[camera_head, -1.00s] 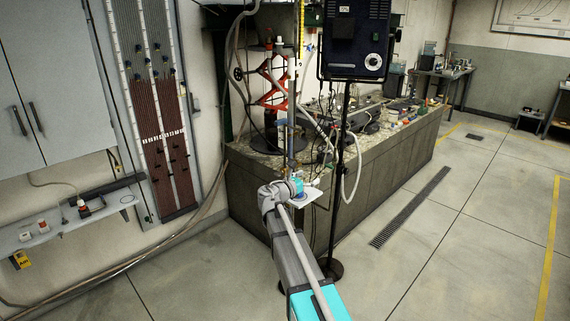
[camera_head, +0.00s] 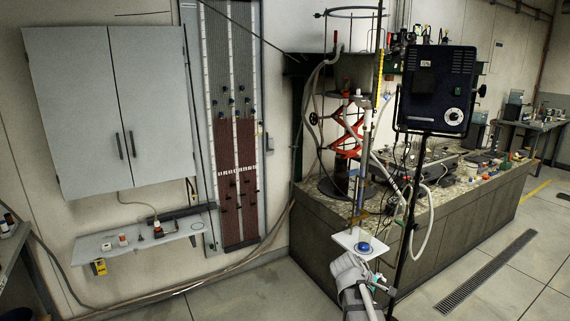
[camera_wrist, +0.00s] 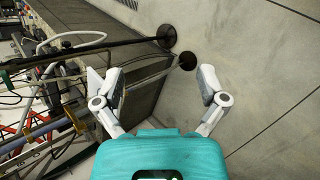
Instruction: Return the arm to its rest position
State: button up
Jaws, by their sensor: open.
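My gripper (camera_wrist: 161,82) is open in the wrist view. The pale floor and the bench side lie beyond. In the head view my arm reaches up from the bottom edge, right of centre. Its grey end is just below a small white plate (camera_head: 349,238) with a blue round piece (camera_head: 363,247) on it. I cannot tell from this view whether the arm touches the plate. The fingers cannot be made out in the head view.
A dark lamp-like box (camera_head: 437,84) stands on a thin black pole close to my arm's right. The stone-topped bench (camera_head: 452,235) with glassware and red-framed apparatus (camera_head: 347,135) is behind. A wall cabinet (camera_head: 80,110) and shelf (camera_head: 110,243) are left.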

jog(key=s+a+f+m+g+y+p, duration=0.2)
jog(key=s+a+m+g+y, duration=0.1)
jog(key=s+a+m+y, duration=0.5)
jog(key=s+a+m, duration=0.1)
jog(key=s+a, duration=0.2)
jog(key=s, duration=0.3)
jog(key=shift+s+a+p, duration=0.15)
jog(key=shift+s+p, duration=0.15)
jog(key=shift+p, duration=0.05)
dwell(1.4)
